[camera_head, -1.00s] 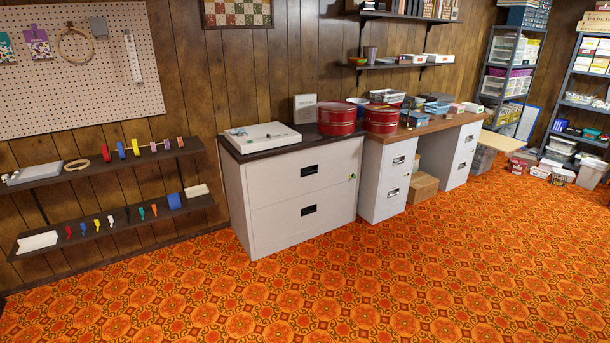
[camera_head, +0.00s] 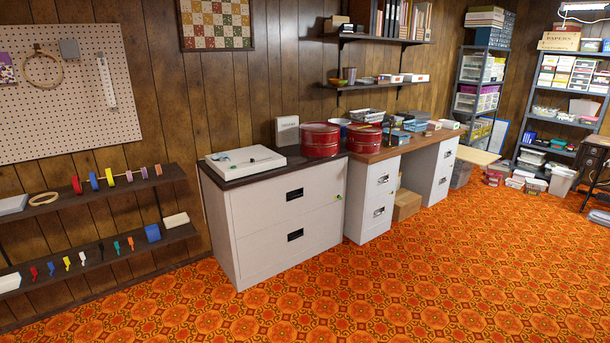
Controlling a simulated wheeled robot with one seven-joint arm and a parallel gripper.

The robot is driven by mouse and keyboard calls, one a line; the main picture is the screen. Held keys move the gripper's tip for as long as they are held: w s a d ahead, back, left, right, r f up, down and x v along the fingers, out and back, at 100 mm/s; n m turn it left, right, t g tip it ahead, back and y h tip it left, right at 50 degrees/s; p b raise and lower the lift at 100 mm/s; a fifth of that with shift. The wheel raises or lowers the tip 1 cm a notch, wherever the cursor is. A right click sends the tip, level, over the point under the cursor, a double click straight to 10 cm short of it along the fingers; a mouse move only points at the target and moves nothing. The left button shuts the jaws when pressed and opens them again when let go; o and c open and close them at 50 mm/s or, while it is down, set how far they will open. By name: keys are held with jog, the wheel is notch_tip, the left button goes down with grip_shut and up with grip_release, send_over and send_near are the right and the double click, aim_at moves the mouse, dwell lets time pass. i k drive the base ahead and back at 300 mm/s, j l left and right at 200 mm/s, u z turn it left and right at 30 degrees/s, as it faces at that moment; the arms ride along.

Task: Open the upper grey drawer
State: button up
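A wide light-grey two-drawer cabinet (camera_head: 222,240) with a dark top stands against the wood-panelled wall, left of centre. Its upper grey drawer (camera_head: 262,205) looks shut, flush with the front, and has a black recessed handle (camera_head: 294,194). The lower drawer (camera_head: 265,245) also looks shut and has a like handle (camera_head: 295,235). A small green and yellow thing (camera_head: 338,198) is at the upper drawer's right edge; it is too small to tell what it is. My gripper is not in view.
A desk (camera_head: 395,145) with grey drawer pedestals and a cardboard box (camera_head: 406,205) beneath stands right of the cabinet. Red tins (camera_head: 320,140) and a white flat box (camera_head: 245,161) sit on the cabinet. Wall shelves (camera_head: 95,250) are at left. The orange patterned floor (camera_head: 400,290) in front is clear.

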aim_at(257, 208)
jog(key=i, duration=2.05)
jog(key=i+l+u, duration=0.1)
jog(key=i, duration=0.9)
jog(key=i+l, duration=0.1)
jog(key=i, duration=0.9)
